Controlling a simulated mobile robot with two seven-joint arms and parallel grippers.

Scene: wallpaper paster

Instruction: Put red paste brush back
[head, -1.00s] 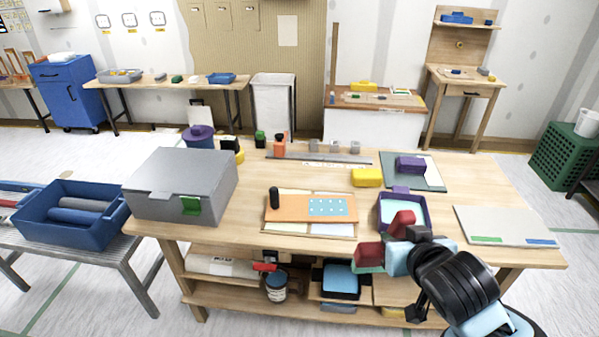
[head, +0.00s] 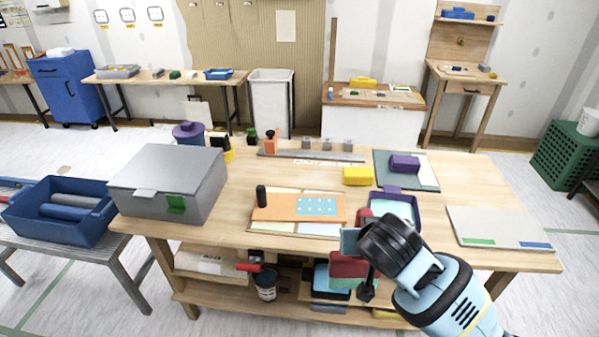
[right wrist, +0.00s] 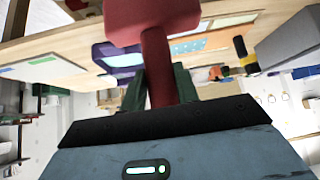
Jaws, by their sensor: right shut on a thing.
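My right gripper (head: 352,240) is in front of the table's front edge, by the purple tray. In the right wrist view its dark green fingers (right wrist: 157,90) are shut on the handle of the red paste brush (right wrist: 156,60). The wide red head (right wrist: 150,14) is at the top of that view. In the head view a red part of the brush (head: 350,265) shows below the gripper, overlapping the lower shelf. The purple tray (head: 417,222) holds light blue paste and is partly hidden by my arm. My left gripper is out of view.
The wooden table (head: 470,185) carries a grey box (head: 165,170), an orange board (head: 280,210), a yellow block (head: 357,176) and a pale panel (head: 495,230). On the lower shelf are a dark can (head: 266,284) and a blue-topped black tray (head: 322,282). Bare tabletop lies right of centre.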

